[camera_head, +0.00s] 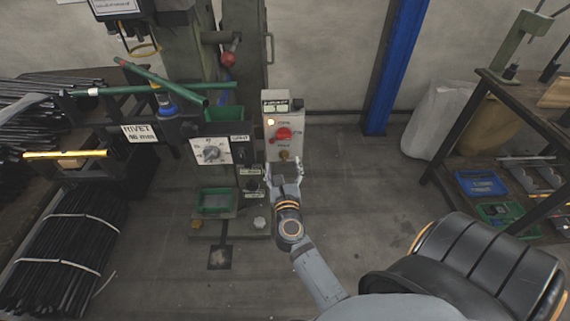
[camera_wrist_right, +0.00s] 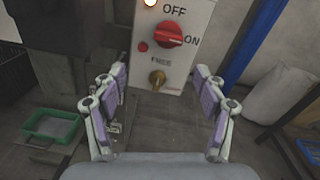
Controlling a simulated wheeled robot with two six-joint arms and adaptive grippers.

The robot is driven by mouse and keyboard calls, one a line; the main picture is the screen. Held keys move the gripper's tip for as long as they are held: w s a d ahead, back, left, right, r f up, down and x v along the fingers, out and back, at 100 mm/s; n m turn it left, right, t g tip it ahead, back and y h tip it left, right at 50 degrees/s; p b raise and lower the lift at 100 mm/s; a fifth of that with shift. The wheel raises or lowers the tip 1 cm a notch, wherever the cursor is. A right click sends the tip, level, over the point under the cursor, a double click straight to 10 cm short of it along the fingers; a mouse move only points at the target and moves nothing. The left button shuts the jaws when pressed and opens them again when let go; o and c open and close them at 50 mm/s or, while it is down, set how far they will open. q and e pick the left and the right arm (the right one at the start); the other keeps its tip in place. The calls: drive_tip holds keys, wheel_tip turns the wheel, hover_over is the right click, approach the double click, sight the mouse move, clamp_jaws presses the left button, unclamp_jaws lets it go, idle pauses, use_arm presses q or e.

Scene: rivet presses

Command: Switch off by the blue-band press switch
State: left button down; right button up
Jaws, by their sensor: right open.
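A pale switch box (camera_head: 282,148) is fixed beside the green press (camera_head: 185,55), which has a blue band (camera_head: 165,105) low on its head. The box carries a red rotary switch (camera_head: 284,133), a lit lamp (camera_head: 271,122) and a brass knob (camera_head: 284,155). In the right wrist view the red switch (camera_wrist_right: 167,36) has its handle roughly level, towards the ON label; OFF is printed above it. My right gripper (camera_head: 284,170) is open and empty, just below and in front of the box. My left gripper is out of view.
Bundles of dark rods (camera_head: 65,240) lie at the left. A dial panel (camera_head: 210,151) and a green tray (camera_head: 215,201) are left of my right gripper. A blue post (camera_head: 395,70) and a workbench (camera_head: 490,120) stand to the right. The floor between is clear.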

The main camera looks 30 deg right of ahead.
sight(284, 138)
drive_tip(key=w+d+m, duration=0.1)
drive_tip(key=w+d, duration=0.2)
drive_tip(key=w, duration=0.2)
drive_tip(key=w+d+r+m, duration=0.1)
drive_tip(key=w+d, duration=0.1)
drive_tip(key=w, duration=0.1)
drive_tip(key=shift+d+r+m+h, duration=0.1)
drive_tip(key=shift+d+m+h, duration=0.2)
drive_tip(key=shift+d, duration=0.05)
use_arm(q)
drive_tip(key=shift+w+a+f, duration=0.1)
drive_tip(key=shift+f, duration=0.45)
use_arm(e)
drive_tip(key=shift+w+d, duration=0.2)
drive_tip(key=shift+w, duration=0.1)
drive_tip(key=c, duration=1.2)
drive_tip(key=shift+o, duration=0.2)
